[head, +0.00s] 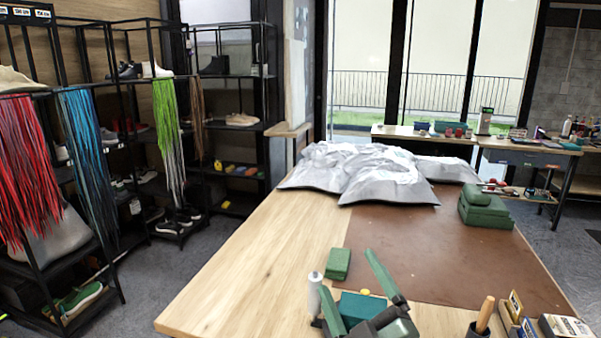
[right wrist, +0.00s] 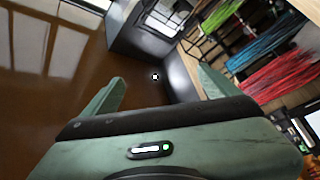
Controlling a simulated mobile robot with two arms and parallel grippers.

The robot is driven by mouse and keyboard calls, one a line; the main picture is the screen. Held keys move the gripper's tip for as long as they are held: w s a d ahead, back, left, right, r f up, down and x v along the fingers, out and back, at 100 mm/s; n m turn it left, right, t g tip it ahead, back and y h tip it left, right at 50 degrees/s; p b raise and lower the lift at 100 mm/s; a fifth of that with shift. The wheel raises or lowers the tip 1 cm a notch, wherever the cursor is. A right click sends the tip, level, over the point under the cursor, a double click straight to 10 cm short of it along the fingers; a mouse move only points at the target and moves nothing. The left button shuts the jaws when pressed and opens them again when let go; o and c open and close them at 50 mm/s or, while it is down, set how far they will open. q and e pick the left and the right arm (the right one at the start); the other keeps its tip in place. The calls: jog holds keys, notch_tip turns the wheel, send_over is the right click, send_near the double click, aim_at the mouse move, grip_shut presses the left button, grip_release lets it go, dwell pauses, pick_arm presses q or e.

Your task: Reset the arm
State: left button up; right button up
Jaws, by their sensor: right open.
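My right gripper (head: 348,271) is at the near edge of the wooden table (head: 250,255), with its two green fingers apart and pointing away over the table. In the right wrist view the right gripper (right wrist: 160,76) is open, with nothing held between its fingers. A teal block (head: 360,306) shows between the fingers in the head view, partly hidden; I cannot tell its height relative to them. My left gripper is not in view.
A small green box (head: 338,263) and a white bottle (head: 314,292) stand close to the right gripper. A brush-like wooden handle (head: 485,314) and small boxes (head: 565,327) are at the near right. Grey cloth (head: 350,170) and green cases (head: 485,208) lie farther back. The brown mat (head: 430,245) is mostly clear.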

jog(key=s+d+f+m+g+h, duration=0.2)
jog(key=s+d+f+m+g, duration=0.1)
jog(key=f, duration=0.4)
jog(key=s+d+f+m+g+h, duration=0.2)
jog(key=s+d+f+m+g, duration=0.15)
jog(key=f, duration=0.45)
jog(key=s+d+f+m+g+h, duration=0.2)
jog(key=s+d+f, duration=0.15)
jog(key=f, duration=0.35)
jog(key=s+d+f+m+g, duration=0.1)
jog(key=s+f+g, duration=0.4)
jog(key=s, duration=0.4)
jog(key=s+d+f+m+g, duration=0.1)
jog(key=s+f+m+g, duration=0.1)
jog(key=s+f+g, duration=0.5)
jog(key=s+f+t, duration=0.1)
jog(key=s+f, duration=0.1)
jog(key=f, duration=1.1)
jog(key=s+f+t, duration=0.1)
jog(key=s+f, duration=0.1)
jog(key=f, duration=1.1)
jog(key=s+d+f, duration=0.2)
jog(key=s+f, duration=1.2)
jog(key=s, duration=0.1)
jog(key=shift+s+d+f+g, duration=0.3)
jog(key=shift+s+d+g, duration=0.1)
jog(key=shift+g, duration=0.05)
jog(key=shift+n, duration=0.25)
